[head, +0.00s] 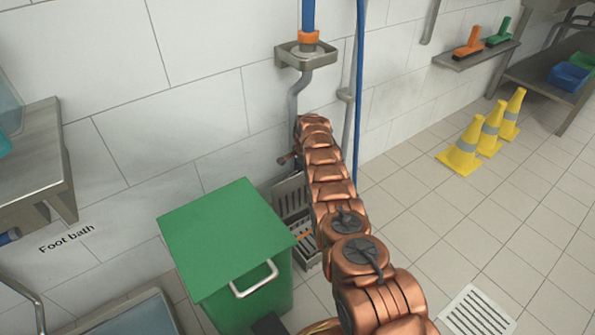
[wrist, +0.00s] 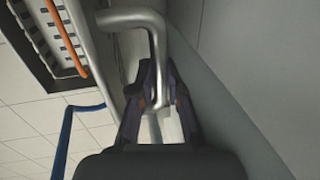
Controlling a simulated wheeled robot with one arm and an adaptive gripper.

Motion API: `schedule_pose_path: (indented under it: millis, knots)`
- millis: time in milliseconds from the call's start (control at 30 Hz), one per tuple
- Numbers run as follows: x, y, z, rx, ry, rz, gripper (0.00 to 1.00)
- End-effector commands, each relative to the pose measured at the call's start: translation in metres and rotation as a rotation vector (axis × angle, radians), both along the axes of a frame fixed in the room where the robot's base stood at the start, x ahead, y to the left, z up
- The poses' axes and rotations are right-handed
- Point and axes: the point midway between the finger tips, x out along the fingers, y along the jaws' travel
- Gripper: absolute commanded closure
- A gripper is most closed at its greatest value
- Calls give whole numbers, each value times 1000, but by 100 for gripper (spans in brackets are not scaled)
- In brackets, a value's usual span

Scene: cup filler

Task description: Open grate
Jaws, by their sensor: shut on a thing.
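In the wrist view my gripper (wrist: 158,105) is shut on a bent round metal bar (wrist: 156,50). The bar comes in from the upper left, bends and runs down between the fingers. In the head view a slotted grey metal grate (head: 290,196) stands steeply tilted near the wall, between the green bin and my arm. Below it is a slotted metal part (head: 306,248) with a bit of orange. My arm covers the right side of the grate, and my fingers are hidden there. I cannot tell whether the bar belongs to the grate.
A green bin (head: 225,235) with a flat lid stands left of the grate. A wall basin (head: 305,55) and blue pipe (head: 360,90) are above. Yellow cones (head: 464,147) and a floor drain (head: 476,312) are to the right. In the wrist view, a slotted part (wrist: 42,35) has an orange bar.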

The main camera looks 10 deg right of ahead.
Motion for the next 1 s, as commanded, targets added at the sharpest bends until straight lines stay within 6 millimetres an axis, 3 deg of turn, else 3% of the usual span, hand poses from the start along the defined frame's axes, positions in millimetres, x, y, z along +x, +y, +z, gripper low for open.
schedule_pose_path:
  millis: [33, 267, 667, 1000]
  knots:
    - [0, 11, 1, 11, 0, 12, 82]
    - [0, 2, 1, 6, 0, 2, 59]
    - [0, 0, 3, 3, -1, -1, 59]
    - [-3, -1, 22, 3, -1, -1, 59]
